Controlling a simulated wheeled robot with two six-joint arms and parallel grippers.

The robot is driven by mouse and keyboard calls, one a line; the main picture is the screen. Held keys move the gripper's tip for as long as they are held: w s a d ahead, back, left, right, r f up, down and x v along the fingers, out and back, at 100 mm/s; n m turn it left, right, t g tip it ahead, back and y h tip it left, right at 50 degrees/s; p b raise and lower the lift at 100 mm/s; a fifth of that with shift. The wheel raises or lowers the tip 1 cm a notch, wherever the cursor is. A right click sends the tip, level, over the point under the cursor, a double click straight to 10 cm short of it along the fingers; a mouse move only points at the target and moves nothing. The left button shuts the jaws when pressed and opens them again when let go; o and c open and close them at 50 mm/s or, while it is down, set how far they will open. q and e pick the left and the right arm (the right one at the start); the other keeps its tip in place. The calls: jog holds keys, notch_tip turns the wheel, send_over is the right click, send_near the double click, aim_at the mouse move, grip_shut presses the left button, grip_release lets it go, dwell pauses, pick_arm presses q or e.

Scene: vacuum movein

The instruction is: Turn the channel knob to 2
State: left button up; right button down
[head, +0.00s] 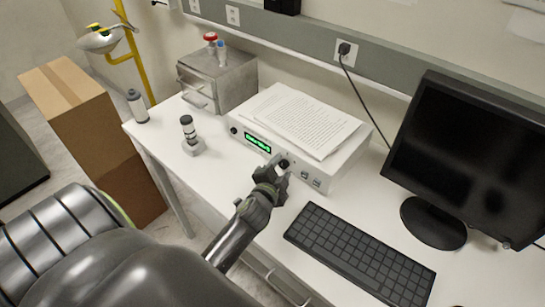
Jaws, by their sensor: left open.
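A white instrument box (342,160) stands on the white desk, with a stack of printed paper (305,117) on top. Its front has a green lit display (257,143), a small dark knob (234,130) at the left end and small switches (311,180) at the right. A black knob (284,164) sits right of the display. My left gripper (280,168) is open at the front panel, with its fingers around or close beside this black knob; contact cannot be told. The knob's setting and the display text are too small to read. My right gripper is out of view.
A black keyboard (360,255) lies just right of my left gripper, and a monitor (465,150) stands beyond it. Cardboard boxes (85,120) are beside the desk.

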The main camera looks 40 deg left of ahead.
pick_arm(q)
jog(key=p+v, duration=0.5)
jog(key=v, duration=1)
jog(key=shift+s+r, duration=0.15)
jog(key=shift+s, duration=0.1)
jog(key=shift+p+v, duration=0.4)
jog(key=shift+v, duration=0.4)
